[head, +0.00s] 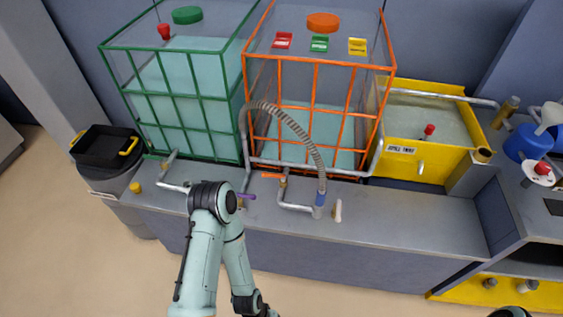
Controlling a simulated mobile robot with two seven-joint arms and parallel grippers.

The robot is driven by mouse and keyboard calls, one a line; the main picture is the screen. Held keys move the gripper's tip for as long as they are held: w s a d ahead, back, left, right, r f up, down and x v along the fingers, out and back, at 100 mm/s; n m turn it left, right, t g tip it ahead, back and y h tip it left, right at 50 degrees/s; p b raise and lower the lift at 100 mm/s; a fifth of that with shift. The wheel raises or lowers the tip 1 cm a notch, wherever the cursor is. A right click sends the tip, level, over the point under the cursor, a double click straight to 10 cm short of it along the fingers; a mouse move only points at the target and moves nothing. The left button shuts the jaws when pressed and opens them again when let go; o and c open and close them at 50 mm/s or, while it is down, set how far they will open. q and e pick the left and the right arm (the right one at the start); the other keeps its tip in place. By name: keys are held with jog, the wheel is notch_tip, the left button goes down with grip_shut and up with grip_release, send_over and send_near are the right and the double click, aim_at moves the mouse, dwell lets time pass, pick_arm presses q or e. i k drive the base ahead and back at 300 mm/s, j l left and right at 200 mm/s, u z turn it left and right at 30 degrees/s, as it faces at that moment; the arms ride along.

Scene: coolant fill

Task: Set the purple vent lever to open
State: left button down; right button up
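The purple vent lever (246,196) is a small purple bar on the grey counter, just right of my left arm's dark elbow joint. It points roughly sideways in the picture. Its brass fitting (241,203) is partly covered by my arm, so I cannot tell whether the lever is set open or closed. My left arm rises from the bottom edge, bends at the elbow and comes back down. A dark part at the bottom right edge may be my other arm; no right gripper shows.
Behind the counter (410,222) stand a green-framed tank (190,100), an orange-framed tank (315,90) and a yellow spill tank (425,150). A ribbed hose (300,130) arches to a blue-collared fitting (319,200). An orange lever (271,176) sits near the purple one. The counter's right part is clear.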

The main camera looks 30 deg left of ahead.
aim_at(252, 196)
jog(key=u, duration=1.4)
